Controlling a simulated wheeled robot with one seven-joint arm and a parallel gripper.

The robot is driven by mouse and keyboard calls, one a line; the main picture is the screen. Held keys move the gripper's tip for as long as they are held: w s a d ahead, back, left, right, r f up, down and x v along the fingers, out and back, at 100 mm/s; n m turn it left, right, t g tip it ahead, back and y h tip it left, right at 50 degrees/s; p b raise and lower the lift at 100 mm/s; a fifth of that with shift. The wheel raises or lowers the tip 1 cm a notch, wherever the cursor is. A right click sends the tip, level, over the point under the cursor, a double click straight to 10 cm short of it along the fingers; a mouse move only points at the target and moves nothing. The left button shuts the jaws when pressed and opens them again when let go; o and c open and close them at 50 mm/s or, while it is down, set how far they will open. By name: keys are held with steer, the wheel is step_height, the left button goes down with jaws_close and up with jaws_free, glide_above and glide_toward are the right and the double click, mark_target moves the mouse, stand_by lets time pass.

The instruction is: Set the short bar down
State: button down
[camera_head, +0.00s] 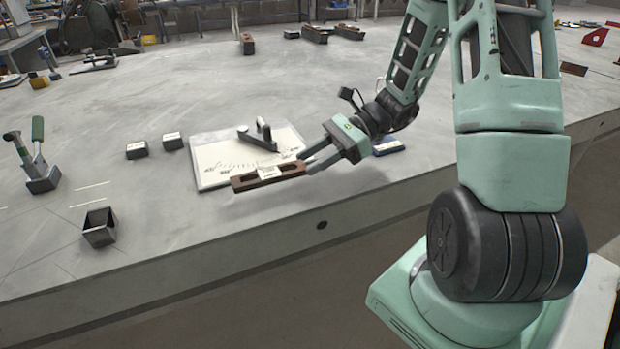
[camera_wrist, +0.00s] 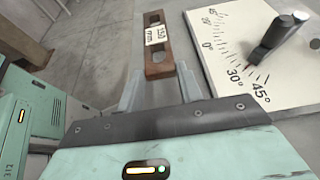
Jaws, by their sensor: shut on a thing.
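The short bar (camera_head: 243,183) is reddish-brown with dark slots and a white label, which reads 150 mm in the wrist view (camera_wrist: 158,64). My gripper (camera_head: 309,162) is shut on the bar's near end, with the pale fingers on either side of it in the wrist view (camera_wrist: 160,82). The bar reaches out to the left of the fingers in the head view, along the front edge of the white angle board (camera_head: 215,164). I cannot tell whether its underside touches the table.
A dark pointer (camera_head: 262,137) stands on the angle board. Two small dark blocks (camera_head: 137,150) lie left of it. An open dark box (camera_head: 100,228) and a green-handled tool holder (camera_head: 41,180) are further left. A blue item (camera_head: 388,147) lies right. The table edge is near.

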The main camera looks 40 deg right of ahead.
mark_target(314, 183)
steer(key=shift+f+b, duration=0.4)
steer(key=shift+f, duration=1.55)
steer(key=shift+f, duration=0.2)
steer(key=c, duration=0.9)
jaws_free()
steer(key=shift+r, duration=0.1)
